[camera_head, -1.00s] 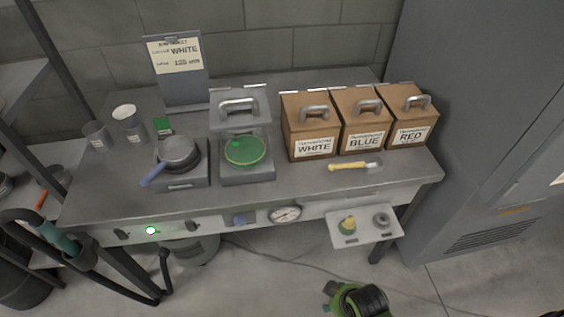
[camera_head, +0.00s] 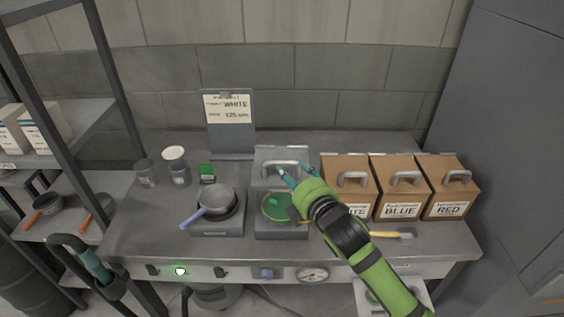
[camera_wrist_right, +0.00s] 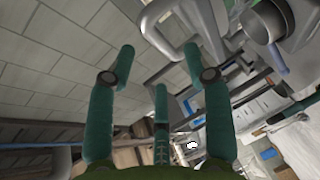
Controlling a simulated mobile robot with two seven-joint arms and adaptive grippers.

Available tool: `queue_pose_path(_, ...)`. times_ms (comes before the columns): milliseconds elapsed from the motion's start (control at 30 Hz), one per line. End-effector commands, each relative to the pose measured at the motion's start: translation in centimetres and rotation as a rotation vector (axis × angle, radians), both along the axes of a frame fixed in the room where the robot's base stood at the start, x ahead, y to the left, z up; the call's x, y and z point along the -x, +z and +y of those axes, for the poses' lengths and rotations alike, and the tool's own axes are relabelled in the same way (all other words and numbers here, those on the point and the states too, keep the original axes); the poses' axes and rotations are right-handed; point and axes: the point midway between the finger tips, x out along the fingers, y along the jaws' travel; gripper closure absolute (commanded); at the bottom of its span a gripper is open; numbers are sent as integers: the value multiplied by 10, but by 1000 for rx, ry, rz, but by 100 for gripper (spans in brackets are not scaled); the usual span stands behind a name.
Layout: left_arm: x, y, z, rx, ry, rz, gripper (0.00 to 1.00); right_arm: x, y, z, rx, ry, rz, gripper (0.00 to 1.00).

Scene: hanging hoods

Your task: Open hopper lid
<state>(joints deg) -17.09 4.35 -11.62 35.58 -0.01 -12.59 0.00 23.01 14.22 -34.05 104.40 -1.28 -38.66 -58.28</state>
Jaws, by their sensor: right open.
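My right gripper (camera_head: 290,176) is open and empty in the head view, its teal fingers beside the raised grey handle (camera_head: 279,165) of a grey panel. The panel stands behind a green round dish (camera_head: 276,208) on a grey unit. In the right wrist view, the open fingers (camera_wrist_right: 160,60) reach toward a grey curved bar (camera_wrist_right: 150,18); contact cannot be told. Three brown hoppers with grey handles on their lids stand to the right: WHITE (camera_head: 349,205), partly hidden by my arm, BLUE (camera_head: 400,190) and RED (camera_head: 450,190). Their lids look shut.
A small pan (camera_head: 215,200) stands left of the dish unit. A clipboard sign reading WHITE (camera_head: 230,130) stands behind. Cups (camera_head: 176,167) are at the left, a yellow-handled tool (camera_head: 391,235) at the front. A tall grey cabinet (camera_head: 500,110) is at the right.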

Motion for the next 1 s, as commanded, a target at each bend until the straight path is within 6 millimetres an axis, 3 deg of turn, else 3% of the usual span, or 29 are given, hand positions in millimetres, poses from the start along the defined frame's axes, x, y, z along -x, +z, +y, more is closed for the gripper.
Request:
queue_pose_path(600,2,16,5,-7,3,4,60,-58,-7,25,11,6,-13,49)
queue_pose_path(1000,2,16,5,-7,3,4,60,-66,-10,28,11,6,-14,49)
